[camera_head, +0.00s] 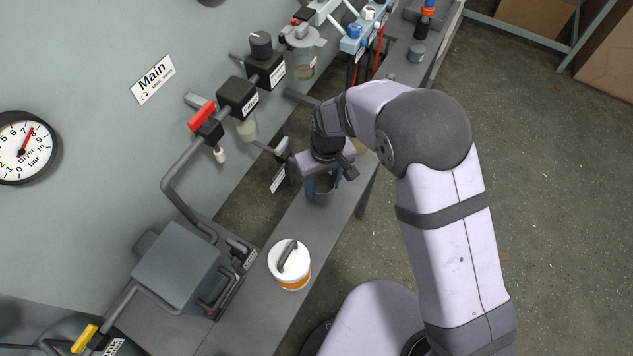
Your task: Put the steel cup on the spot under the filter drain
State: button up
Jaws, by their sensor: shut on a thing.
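My gripper (322,180) points down over the narrow bench and is shut on a small grey metal cup (321,195), which looks like the steel cup. Blue finger parts show at the cup's sides. Whether the cup touches the bench or hangs just above it, I cannot tell. The drain outlet under the bowl is not clear, and I cannot make out a marked spot.
A white and orange lidded container (289,265) stands on the bench nearer the front. A pipe end with a handle (281,150) and a hanging tag (278,180) are close left of my gripper. A grey box (180,265) sits lower left. Another small grey cylinder (416,53) stands far back.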

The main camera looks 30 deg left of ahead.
aim_at(319, 191)
jog(key=shift+a, duration=0.75)
jog(key=shift+a+f+p, duration=0.1)
jog(key=shift+f+p, duration=0.3)
jog(key=shift+f, duration=0.35)
jog(key=shift+f, duration=0.1)
jog(key=o, duration=1.2)
jog(key=shift+c, duration=0.2)
notch_tip(319, 191, up, 12)
jog(key=b, duration=0.2)
jog(key=shift+w+d, duration=0.2)
jog(key=shift+w, duration=0.05)
